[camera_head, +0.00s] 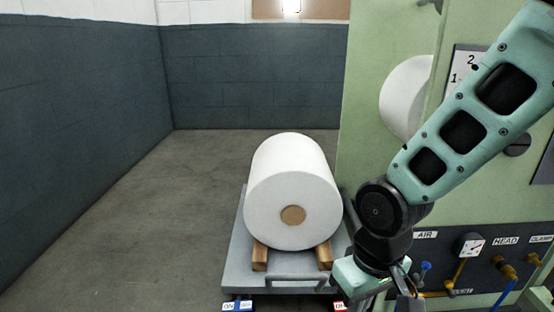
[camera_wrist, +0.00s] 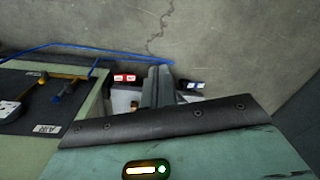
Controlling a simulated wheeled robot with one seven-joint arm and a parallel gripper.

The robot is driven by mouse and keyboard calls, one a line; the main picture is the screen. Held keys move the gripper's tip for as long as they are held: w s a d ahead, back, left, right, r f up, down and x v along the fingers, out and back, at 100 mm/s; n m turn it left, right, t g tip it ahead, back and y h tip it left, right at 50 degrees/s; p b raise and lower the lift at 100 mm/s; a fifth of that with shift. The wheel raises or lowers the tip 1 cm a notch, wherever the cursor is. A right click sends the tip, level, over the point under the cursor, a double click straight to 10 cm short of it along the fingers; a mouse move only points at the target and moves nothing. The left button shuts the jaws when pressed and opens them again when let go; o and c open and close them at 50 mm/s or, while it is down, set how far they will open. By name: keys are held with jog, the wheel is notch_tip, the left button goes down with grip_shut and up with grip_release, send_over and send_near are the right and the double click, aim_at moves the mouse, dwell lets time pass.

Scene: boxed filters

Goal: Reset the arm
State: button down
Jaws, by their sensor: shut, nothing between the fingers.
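My arm (camera_head: 470,120) comes in from the upper right in the head view and bends down at a dark joint. My gripper (camera_wrist: 159,70) shows in the wrist view with its two grey fingers together and nothing between them. In the head view its lower end is cut off by the bottom edge, in front of the green machine (camera_head: 385,170). A large white roll (camera_head: 290,170) with a brown core lies on wooden blocks on a grey cart (camera_head: 240,250), left of my arm and apart from it.
A white round part (camera_head: 405,97) is on the machine. Red and blue labels sit at the cart's front. Open floor (camera_head: 140,220) lies to the left, before dark walls.

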jog(key=s+d+r+n+p, duration=0.1)
jog(key=s+r+n+p, duration=0.25)
jog(key=s+r, duration=0.75)
notch_tip(320, 180, up, 37)
jog(key=w+p, duration=0.1)
jog(key=p, duration=3.6)
jog(key=shift+r, duration=0.2)
jog(key=shift+m, duration=0.25)
